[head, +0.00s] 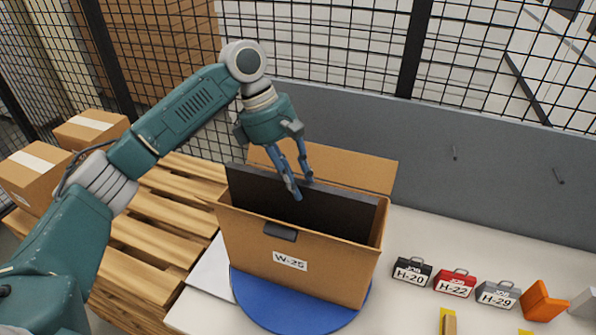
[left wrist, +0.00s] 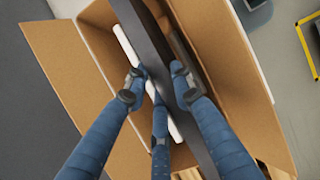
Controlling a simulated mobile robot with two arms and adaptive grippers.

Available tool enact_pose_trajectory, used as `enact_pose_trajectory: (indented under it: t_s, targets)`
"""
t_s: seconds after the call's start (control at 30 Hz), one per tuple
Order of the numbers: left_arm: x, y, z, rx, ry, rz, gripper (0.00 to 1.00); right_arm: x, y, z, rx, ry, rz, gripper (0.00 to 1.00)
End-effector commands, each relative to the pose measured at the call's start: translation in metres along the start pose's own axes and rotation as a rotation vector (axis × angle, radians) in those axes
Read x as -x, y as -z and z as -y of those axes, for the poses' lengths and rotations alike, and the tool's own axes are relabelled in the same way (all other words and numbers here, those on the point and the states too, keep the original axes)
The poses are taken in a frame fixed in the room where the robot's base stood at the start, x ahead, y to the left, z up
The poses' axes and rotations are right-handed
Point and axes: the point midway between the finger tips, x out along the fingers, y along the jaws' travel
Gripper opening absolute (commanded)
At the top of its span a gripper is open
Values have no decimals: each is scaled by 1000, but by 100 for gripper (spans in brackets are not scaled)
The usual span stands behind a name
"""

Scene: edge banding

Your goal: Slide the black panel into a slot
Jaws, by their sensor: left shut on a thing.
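A black panel (head: 335,208) stands on edge inside an open cardboard box (head: 335,278) labelled W-25. Its upper part rises above the front wall, slightly tilted in the picture, and its lower edge is hidden. My left gripper (head: 300,188) is shut on the panel's top edge, with fingers on both faces. In the left wrist view, the panel (left wrist: 152,45) runs between the blue fingers (left wrist: 158,76). A white strip (left wrist: 130,48) lies beside the panel in the box (left wrist: 75,85); I cannot tell whether it borders a slot. My right gripper is not in view.
The box stands on a round blue base (head: 260,300) on a pale table. Small cases labelled H-20 (head: 411,272), H-22 (head: 455,284) and H-29 (head: 497,294) and an orange block (head: 541,302) are to the right. A wooden pallet (head: 150,240) is left; a grey wall is behind.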

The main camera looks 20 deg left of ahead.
Motion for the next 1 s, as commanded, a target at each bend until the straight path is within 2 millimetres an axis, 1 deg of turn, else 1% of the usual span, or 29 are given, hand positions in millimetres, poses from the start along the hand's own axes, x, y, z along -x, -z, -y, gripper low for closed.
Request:
enact_pose_trajectory:
  t_s: [1.0]
  targets:
    - [-77, 31, -1, -2, -2, 4, 0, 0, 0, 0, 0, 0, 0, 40]
